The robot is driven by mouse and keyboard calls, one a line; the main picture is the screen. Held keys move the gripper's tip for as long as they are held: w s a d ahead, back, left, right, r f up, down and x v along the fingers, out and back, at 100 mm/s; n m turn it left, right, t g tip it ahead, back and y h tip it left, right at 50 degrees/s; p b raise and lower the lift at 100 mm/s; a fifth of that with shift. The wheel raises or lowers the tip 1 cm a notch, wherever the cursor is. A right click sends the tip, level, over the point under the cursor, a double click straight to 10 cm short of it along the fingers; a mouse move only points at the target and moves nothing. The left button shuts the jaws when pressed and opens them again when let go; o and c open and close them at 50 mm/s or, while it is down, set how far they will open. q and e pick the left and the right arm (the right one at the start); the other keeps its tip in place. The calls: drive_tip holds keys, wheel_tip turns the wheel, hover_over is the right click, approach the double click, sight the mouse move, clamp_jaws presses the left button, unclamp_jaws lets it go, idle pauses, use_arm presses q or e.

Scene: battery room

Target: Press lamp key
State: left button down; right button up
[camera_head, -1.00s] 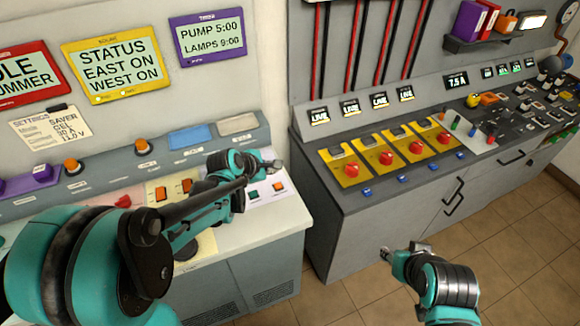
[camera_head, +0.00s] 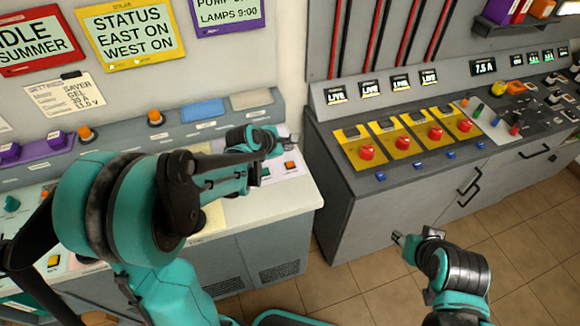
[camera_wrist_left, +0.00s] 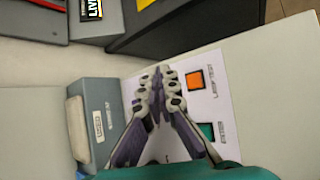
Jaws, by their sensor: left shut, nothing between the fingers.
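A white panel (camera_head: 278,176) on the left bench carries an orange key (camera_head: 291,165) and a teal key (camera_head: 265,169). In the left wrist view the orange key (camera_wrist_left: 194,79) and teal key (camera_wrist_left: 206,131) lie right of my left gripper (camera_wrist_left: 158,86), each with a small label too blurred to read surely. My left gripper (camera_head: 284,141) is shut and empty over the panel, just behind the keys in the head view. It appears apart from both keys. My right gripper (camera_head: 402,238) hangs over the floor in front of the right cabinet; its finger gap is unclear.
A raised grey ledge (camera_head: 180,118) with orange knobs runs behind the left bench. The right console (camera_head: 330,140) has red buttons on yellow plates. Its side stands close to the white panel. Tiled floor (camera_head: 340,295) is open in front.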

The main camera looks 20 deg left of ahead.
sight(288, 165)
use_arm(q)
drive_tip(key=shift+f+b, duration=2.15)
drive_tip(key=shift+f, duration=0.9)
use_arm(e)
drive_tip(key=shift+f, duration=2.55)
use_arm(q)
drive_tip(key=shift+f, duration=0.1)
drive_tip(key=shift+f+b, duration=0.35)
drive_tip(key=shift+b, duration=0.05)
use_arm(e)
drive_tip(key=shift+f, duration=0.4)
use_arm(q)
drive_tip(key=shift+f+b, duration=0.45)
use_arm(e)
drive_tip(key=shift+f, duration=0.4)
use_arm(q)
drive_tip(key=shift+r, duration=0.1)
use_arm(e)
drive_tip(key=shift+r, duration=0.1)
use_arm(q)
drive_tip(key=shift+r+p, duration=0.7)
drive_tip(key=shift+r, duration=0.1)
use_arm(e)
drive_tip(key=shift+r, duration=0.6)
